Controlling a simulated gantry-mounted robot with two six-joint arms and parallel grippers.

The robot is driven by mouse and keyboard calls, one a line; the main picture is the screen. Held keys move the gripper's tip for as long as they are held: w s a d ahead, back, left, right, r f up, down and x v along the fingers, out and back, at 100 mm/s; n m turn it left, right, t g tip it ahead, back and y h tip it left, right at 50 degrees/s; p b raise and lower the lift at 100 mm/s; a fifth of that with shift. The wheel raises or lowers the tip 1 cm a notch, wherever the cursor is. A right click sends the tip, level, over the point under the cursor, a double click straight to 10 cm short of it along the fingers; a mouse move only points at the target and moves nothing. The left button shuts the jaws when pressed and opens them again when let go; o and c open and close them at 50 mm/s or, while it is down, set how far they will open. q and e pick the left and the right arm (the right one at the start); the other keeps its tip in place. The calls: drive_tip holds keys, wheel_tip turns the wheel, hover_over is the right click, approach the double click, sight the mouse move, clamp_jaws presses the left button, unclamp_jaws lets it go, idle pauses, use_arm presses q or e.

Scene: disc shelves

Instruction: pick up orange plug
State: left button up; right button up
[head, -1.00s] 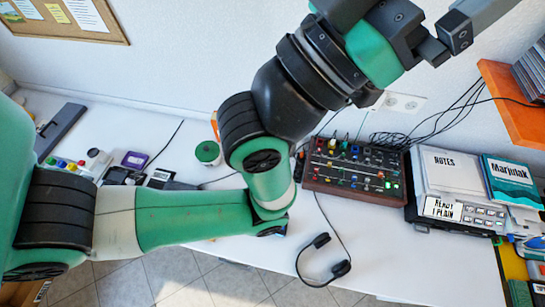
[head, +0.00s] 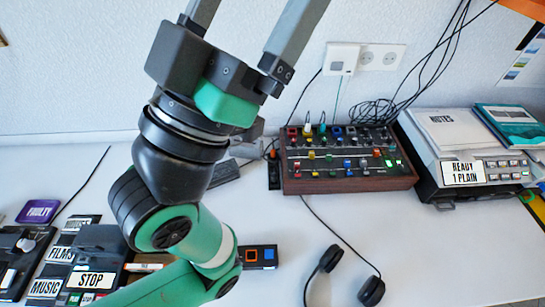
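A small orange piece (head: 272,154), which looks like the orange plug, sits at the top of a narrow black strip (head: 274,176) just left of the mixer. It is small and partly in shadow, so I cannot make out its shape or its cable. My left gripper (head: 256,10) is at the top of the head view, in front of the wall, raised above the desk. Its two grey fingers stand well apart with nothing seen between them, and their tips are cut off by the frame. My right gripper is not in view.
The mixer (head: 345,184) has cords plugged into its top. Black cables (head: 375,112) tangle behind it. A headset (head: 372,291) lies in front, and a grey machine (head: 470,150) stands right. Wall sockets (head: 381,58) are behind. Labelled boxes (head: 92,279) crowd the lower left.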

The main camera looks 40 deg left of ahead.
use_arm(q)
drive_tip(key=shift+c, duration=0.3)
drive_tip(key=c, duration=0.9)
drive_tip(key=shift+c, duration=0.2)
